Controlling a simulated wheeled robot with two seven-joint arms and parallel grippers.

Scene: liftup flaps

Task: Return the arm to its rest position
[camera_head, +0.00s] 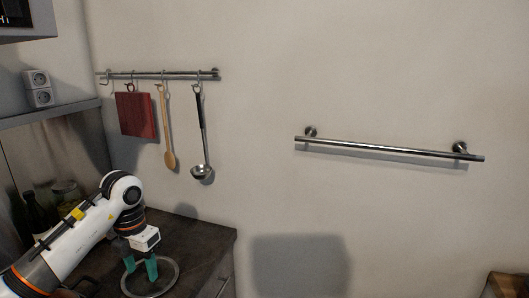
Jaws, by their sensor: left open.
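My left arm comes in from the lower left, white with dark and orange bands, and bends downward at its wrist. My left gripper (142,271), with green fingers, is open and points down. In the picture it overlaps a round, rimmed item (173,281) on the dark counter. I cannot tell whether the fingers touch it. My right arm and right gripper are not in view.
The dark counter (204,236) ends at the lower middle. A wall rail (170,74) holds a red board (136,115), a wooden spoon (166,130) and a ladle (201,140). Another metal bar (390,150) is on the right wall. Bottles (36,215) stand behind my arm.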

